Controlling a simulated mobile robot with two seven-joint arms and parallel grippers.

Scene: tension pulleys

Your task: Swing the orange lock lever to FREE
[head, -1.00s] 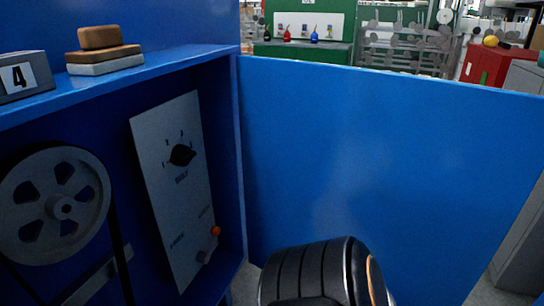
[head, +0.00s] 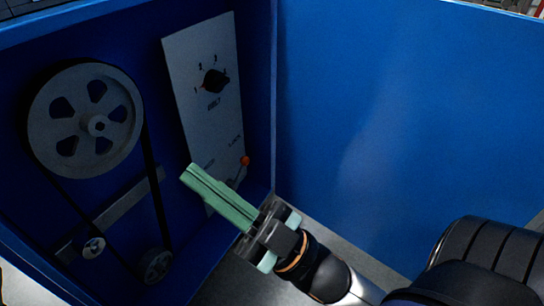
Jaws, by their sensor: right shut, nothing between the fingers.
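My right gripper (head: 188,172) has green fingers, shut and empty. Its fingertips point up and left, in front of the panel's lower left part, to the left of the knob. I cannot tell whether the fingers touch the panel. My left gripper is not in view.
A black belt dial (head: 214,81) sits higher on the panel. At left, a large grey pulley (head: 85,120), a belt and smaller pulleys (head: 158,265) are mounted inside the blue cabinet. A blue wall (head: 390,120) stands at right. Grey floor shows below.

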